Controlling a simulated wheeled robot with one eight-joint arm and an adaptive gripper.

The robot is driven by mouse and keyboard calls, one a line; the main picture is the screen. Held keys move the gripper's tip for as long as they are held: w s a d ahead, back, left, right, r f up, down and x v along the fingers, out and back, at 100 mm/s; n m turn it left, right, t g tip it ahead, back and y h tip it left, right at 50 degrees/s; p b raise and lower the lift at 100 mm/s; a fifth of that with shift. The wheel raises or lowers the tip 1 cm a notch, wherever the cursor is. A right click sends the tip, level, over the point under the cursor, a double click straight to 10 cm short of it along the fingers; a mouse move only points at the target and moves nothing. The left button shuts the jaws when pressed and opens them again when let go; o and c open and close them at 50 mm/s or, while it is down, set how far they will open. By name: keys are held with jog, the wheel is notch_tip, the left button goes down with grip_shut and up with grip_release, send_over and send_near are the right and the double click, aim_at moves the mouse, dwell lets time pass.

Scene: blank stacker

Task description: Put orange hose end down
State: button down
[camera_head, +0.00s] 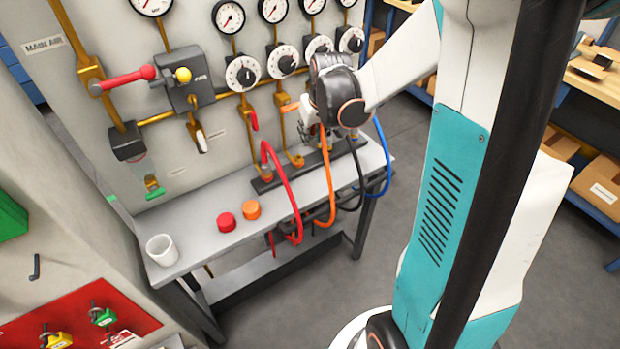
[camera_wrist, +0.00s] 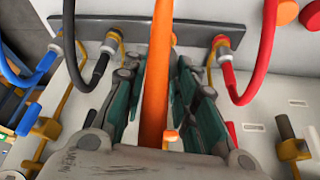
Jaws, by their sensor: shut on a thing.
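The orange hose (camera_head: 328,185) rises from over the front edge of the grey bench (camera_head: 195,230) to my gripper (camera_head: 322,138), close in front of the gauge panel. In the wrist view the orange hose (camera_wrist: 158,60) runs straight between the two teal fingers of my gripper (camera_wrist: 160,75), which is shut on it. The hose's end is hidden by the gripper in the head view and not clear in the wrist view. A dark rail (camera_head: 265,184) lies along the back of the bench; it also shows in the wrist view (camera_wrist: 200,32).
A red hose (camera_head: 283,185) is left of the orange one; black (camera_head: 358,165) and blue (camera_head: 385,160) hoses are right. A red cap (camera_head: 227,222), an orange cap (camera_head: 251,209) and a white cup (camera_head: 162,250) stand on the bench's left. Valves and gauges line the panel (camera_head: 100,110).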

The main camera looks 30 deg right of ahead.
notch_tip(320, 180, down, 15)
jog(key=b, duration=0.5)
jog(key=shift+r, duration=0.1)
jog(key=shift+f+b, duration=0.35)
jog(key=shift+f, duration=0.1)
jog(key=shift+f, duration=0.2)
jog(key=c, duration=1.3)
grip_release()
jog(key=shift+r, duration=0.15)
